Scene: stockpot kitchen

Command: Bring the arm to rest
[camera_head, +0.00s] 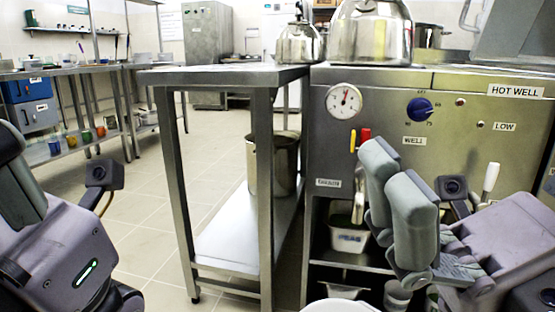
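My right gripper (394,178) is at the right of the head view, in front of the steel hot well unit. Its two grey fingers lie close side by side and look shut, with nothing seen between them. My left gripper (22,195) is at the left edge, partly cut off by the frame. Its fingertips are out of the picture, so I cannot tell whether it is open or shut.
The hot well unit (460,125) has a dial, a blue knob and small levers. Tiled floor (150,215) is free at centre left.

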